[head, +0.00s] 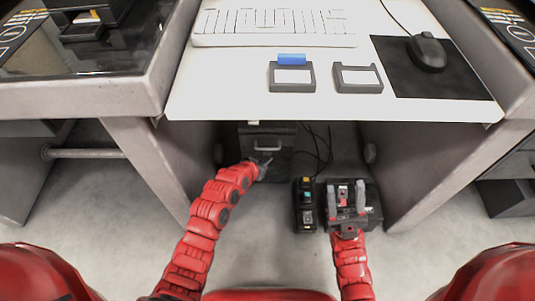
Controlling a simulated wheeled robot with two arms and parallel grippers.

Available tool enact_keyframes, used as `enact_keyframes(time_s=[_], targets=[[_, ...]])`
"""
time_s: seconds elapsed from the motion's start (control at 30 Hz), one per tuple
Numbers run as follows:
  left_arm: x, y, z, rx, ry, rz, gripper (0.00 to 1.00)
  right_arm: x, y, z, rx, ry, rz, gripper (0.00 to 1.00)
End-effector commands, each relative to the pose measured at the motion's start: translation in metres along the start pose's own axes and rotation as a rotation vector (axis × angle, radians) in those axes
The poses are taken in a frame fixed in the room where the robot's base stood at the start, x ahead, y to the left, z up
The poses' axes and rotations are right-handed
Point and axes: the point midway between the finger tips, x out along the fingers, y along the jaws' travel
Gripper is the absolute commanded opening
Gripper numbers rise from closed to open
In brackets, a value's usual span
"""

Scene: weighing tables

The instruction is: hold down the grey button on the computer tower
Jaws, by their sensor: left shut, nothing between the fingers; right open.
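A dark box that looks like the computer tower (282,140) stands under the desk, left of centre, with a light handle-like bar on its front. My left gripper (265,164) is shut and empty, with its tips in front of the lower front of this box. I cannot tell whether the tips touch it. I cannot make out the grey button; it may be hidden behind the gripper. My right gripper (346,196) is open, its fingers spread above a black box with a red part (373,212).
A narrow black unit with coloured buttons (305,215) stands between my arms. Dark cables (318,150) run behind it. The white desk top (230,90) overhangs, holding a keyboard (275,40), two small trays and a mouse (427,52). Grey side panels (155,165) bound the space.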

Motion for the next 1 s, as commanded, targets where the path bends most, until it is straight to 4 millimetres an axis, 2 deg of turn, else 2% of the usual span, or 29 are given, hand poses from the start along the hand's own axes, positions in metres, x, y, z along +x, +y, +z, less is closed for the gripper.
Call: enact_keyframes(time_s=[1.0], targets=[[0.0061,-0.0042,-0.004,0.0,0.0,0.0,0.0,-0.0056,-0.0014,0.0005,0.0,0.0,0.0,0.5]])
